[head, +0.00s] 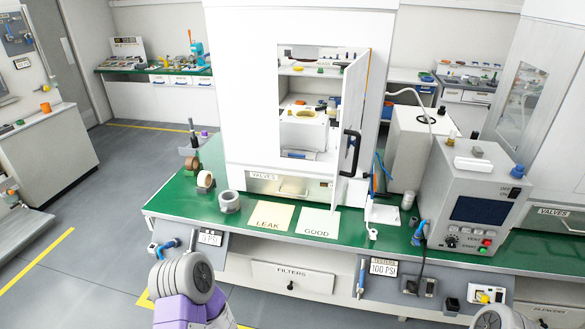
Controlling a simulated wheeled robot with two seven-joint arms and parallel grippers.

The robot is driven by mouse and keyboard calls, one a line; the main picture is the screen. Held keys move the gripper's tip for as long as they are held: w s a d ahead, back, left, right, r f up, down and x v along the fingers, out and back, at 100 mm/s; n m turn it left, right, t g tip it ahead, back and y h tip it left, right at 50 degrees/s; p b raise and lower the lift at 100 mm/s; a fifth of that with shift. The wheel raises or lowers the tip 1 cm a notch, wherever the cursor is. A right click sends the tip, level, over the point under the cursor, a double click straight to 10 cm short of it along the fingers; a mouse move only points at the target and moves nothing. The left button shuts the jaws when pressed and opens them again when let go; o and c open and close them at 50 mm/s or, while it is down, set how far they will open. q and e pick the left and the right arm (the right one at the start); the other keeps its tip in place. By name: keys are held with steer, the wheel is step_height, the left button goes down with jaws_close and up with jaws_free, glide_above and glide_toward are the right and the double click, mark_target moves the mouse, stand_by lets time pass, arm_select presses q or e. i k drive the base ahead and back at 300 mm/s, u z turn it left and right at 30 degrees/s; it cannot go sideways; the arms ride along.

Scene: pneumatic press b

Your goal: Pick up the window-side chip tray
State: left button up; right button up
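I cannot make out a chip tray for certain in the head view. Neither of my grippers shows. Only a grey and purple part of my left arm appears at the lower left, in front of the bench, and a small grey part of my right arm at the lower right edge. The white enclosure (240,85) on the bench has an opening with its narrow door (354,95) swung outward. Through it I see a white block with a yellow ring (304,114) and small parts, too small to name.
The green bench (185,222) carries tape rolls (229,201), a LEAK sheet (268,214), a GOOD sheet (318,222) and a grey tester (478,205) with a dark screen. A grey cabinet (45,150) stands at the left. The floor (120,190) between is clear.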

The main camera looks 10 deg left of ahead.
mark_target(286, 152)
steer(key=u, duration=0.65)
steer(key=i, duration=0.6)
steer(key=u, duration=0.8)
steer(key=i, duration=0.9)
steer(key=z, duration=0.1)
